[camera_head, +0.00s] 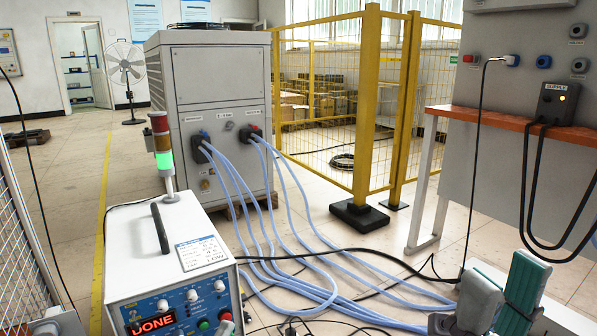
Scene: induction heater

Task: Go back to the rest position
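My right gripper (503,281) is at the bottom right edge of the head view. Its grey fingers with green pads point up, with a gap between them and nothing seen in it. The induction heater (180,250) is a light grey box at the bottom left, with a black handle, a label on top and a front panel of knobs, buttons and a lit red display (152,323). A signal tower (162,150) behind it is lit green. My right gripper is well to the right of the heater, apart from it.
Pale blue hoses (285,225) run from a grey chiller unit (213,105) across the floor. A yellow fence (367,110) stands behind. At the right, an orange-topped bench (480,122) stands by a grey cabinet (500,60) with black cables. Wire mesh (18,250) borders the left.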

